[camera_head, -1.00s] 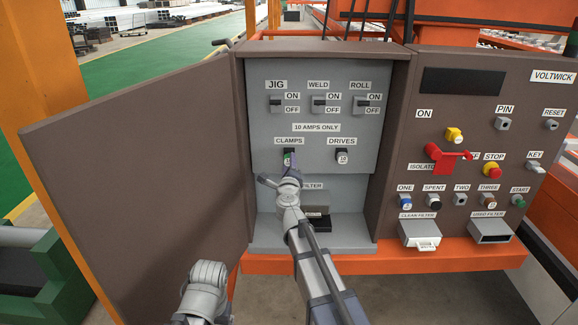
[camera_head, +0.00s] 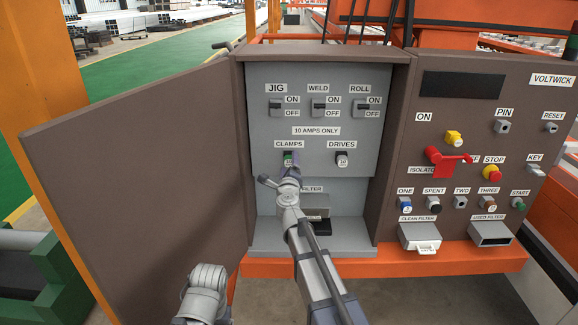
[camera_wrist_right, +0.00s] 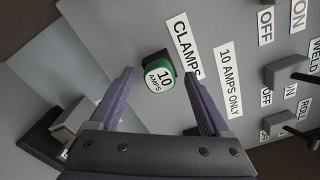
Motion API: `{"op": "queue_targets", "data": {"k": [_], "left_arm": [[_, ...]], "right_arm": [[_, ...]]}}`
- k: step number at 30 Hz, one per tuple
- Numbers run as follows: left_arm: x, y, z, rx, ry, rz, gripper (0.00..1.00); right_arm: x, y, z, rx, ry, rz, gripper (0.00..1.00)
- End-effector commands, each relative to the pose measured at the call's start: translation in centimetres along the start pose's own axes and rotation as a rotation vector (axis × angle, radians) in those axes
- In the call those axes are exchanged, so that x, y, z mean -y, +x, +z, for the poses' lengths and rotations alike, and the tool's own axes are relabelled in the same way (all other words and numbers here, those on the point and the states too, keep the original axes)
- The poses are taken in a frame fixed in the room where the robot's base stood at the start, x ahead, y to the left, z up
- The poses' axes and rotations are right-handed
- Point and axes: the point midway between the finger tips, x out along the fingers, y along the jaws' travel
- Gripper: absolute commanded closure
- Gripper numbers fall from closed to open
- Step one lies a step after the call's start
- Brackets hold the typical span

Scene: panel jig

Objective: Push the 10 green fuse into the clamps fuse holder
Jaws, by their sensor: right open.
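The green fuse (camera_head: 288,159), with a white "10 AMPS" face, is at the CLAMPS fuse holder on the grey panel, under the CLAMPS label. In the right wrist view the fuse (camera_wrist_right: 158,75) sits between and ahead of the two spread purple fingers, with clear gaps on both sides. My right gripper (camera_head: 280,180) is open and empty, just below and in front of the fuse. My left arm shows at the bottom, but its gripper fingers are not visible.
The DRIVES fuse (camera_head: 342,159) is to the right on the same panel. Three switches (camera_head: 318,105) are above. The brown cabinet door (camera_head: 140,170) stands open at left. A filter unit (camera_head: 316,205) is below, partly behind my right arm. The control panel (camera_head: 470,140) is at right.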

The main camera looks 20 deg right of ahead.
Motion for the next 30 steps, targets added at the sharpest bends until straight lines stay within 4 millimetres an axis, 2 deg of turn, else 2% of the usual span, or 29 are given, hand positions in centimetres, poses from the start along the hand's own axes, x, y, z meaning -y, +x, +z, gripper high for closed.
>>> {"op": "queue_targets", "data": {"k": [7,11,24,30], "left_arm": [[0.0,0.0,0.0,0.0,0.0,0.0,0.2],[0.0,0.0,0.0,0.0,0.0,0.0,0.2],[0.0,0.0,0.0,0.0,0.0,0.0,0.2],[0.0,0.0,0.0,0.0,0.0,0.0,0.2]], "right_arm": [[0.0,-0.1,0.0,0.0,0.0,0.0,0.2],[0.0,-0.8,0.0,0.0,0.0,0.0,0.2],[0.0,-7.2,-0.1,0.001,0.0,0.0,0.2],[0.0,-7.9,0.0,0.0,0.0,0.0,0.2]]}}
